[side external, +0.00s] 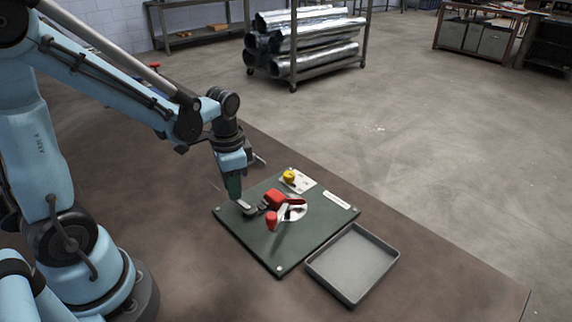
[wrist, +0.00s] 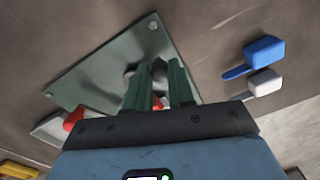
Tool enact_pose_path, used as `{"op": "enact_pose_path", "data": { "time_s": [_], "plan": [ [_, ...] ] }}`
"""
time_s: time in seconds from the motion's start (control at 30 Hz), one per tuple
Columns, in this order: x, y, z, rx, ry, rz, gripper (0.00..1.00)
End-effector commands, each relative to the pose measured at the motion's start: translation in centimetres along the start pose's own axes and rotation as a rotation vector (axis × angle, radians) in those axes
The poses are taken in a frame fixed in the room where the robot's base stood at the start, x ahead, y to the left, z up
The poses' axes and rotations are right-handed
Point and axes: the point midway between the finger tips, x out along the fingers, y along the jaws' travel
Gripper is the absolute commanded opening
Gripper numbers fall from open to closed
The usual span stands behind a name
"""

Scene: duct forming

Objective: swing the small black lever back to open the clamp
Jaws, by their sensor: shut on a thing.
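The clamp (side external: 274,198) has red parts and sits on a dark green square board (side external: 285,250), which also shows in the wrist view (wrist: 95,68). A red-tipped handle (side external: 271,220) stands at its front. My gripper (side external: 239,199) points down at the left end of the clamp, just by a grey, rounded piece there. In the wrist view my green fingers (wrist: 160,80) are close together around a small dark piece, seemingly the small black lever (wrist: 159,73). The fingers hide most of it, so its angle cannot be told.
A yellow knob (side external: 290,176) on a pale plate stands at the board's back corner. An empty grey tray (side external: 352,262) lies right of the board. The wrist view shows a blue object (wrist: 264,50) and a white one (wrist: 265,82). The bench right of the tray is clear.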

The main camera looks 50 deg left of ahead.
Motion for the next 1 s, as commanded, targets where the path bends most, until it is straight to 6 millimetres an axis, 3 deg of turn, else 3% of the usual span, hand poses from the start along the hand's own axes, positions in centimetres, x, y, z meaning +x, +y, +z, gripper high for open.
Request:
{"op": "enact_pose_path", "data": {
  "time_s": [1.0],
  "plan": [
    [-0.2, 3.6, 2.6, -0.936, -0.048, -0.002, 0.00]
  ]
}}
